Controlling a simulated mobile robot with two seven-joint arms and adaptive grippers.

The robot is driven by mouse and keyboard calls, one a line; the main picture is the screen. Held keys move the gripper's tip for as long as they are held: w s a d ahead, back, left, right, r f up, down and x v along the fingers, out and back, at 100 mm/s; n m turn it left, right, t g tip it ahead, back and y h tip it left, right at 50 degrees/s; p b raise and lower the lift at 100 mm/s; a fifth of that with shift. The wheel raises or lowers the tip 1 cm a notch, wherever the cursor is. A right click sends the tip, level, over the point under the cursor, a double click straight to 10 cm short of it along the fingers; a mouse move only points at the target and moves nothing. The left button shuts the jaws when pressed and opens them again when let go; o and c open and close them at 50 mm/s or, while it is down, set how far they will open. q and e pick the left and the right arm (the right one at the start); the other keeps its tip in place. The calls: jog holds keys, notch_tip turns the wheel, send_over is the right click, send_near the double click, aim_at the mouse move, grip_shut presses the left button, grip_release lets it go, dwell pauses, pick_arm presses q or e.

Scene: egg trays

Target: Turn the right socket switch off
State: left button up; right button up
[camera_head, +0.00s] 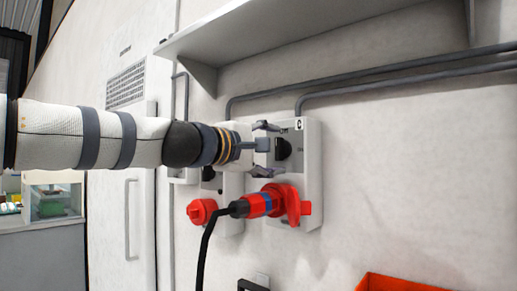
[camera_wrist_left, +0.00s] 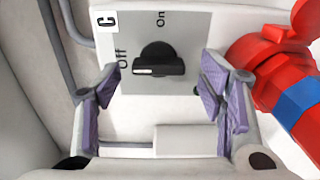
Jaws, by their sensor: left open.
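The right socket switch is a black rotary knob (camera_head: 283,149) on a grey plate marked C, on the right socket box (camera_head: 311,170). It also shows in the left wrist view (camera_wrist_left: 158,66), its bar lying crosswise, with the white mark on the end toward "Off". "On" is printed a quarter turn away. My left gripper (camera_head: 265,148) is open in front of the knob; in the left wrist view its fingertips (camera_wrist_left: 161,84) stand on either side of the knob, apart from it. My right gripper is not in view.
A red plug (camera_head: 259,204) with a black cable sits in the right box's socket, just below the knob. A second box with a red socket cover (camera_head: 202,211) is to the left. A shelf (camera_head: 290,30) and conduits run above. An orange bin (camera_head: 395,283) is low right.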

pick_arm(q)
jog(key=v, duration=1)
jog(key=shift+s+a+r, duration=0.1)
jog(key=shift+s, duration=0.1)
